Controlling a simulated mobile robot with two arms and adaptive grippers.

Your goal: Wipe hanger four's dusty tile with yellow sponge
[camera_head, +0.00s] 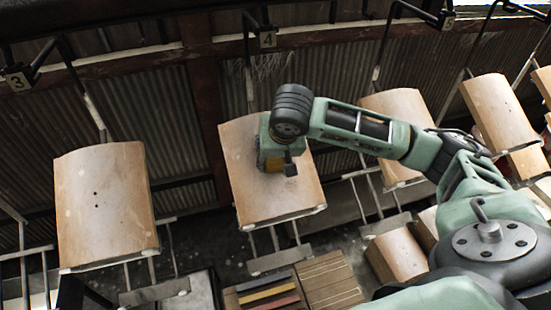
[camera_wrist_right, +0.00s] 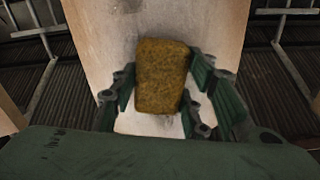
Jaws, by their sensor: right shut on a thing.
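Hanger four's tile (camera_head: 245,194), a curved orange-tan tile, hangs below the number 4 tag (camera_head: 267,40) in the head view. My right gripper (camera_head: 270,160) is over the tile's upper middle. In the right wrist view the right gripper (camera_wrist_right: 160,88) is shut on the yellow sponge (camera_wrist_right: 160,75), with the tile (camera_wrist_right: 98,45) right behind it. The sponge is at the tile's face; whether it touches cannot be told. The tile has greyish dusty patches near the sponge in the wrist view. My left gripper is not in view.
Hanger three's tile (camera_head: 105,205) hangs to the left and another tile (camera_head: 397,112) hangs to the right behind my arm. More tiles (camera_head: 500,110) hang at the far right. Below is a box with coloured strips (camera_head: 268,292). A corrugated wall stands behind.

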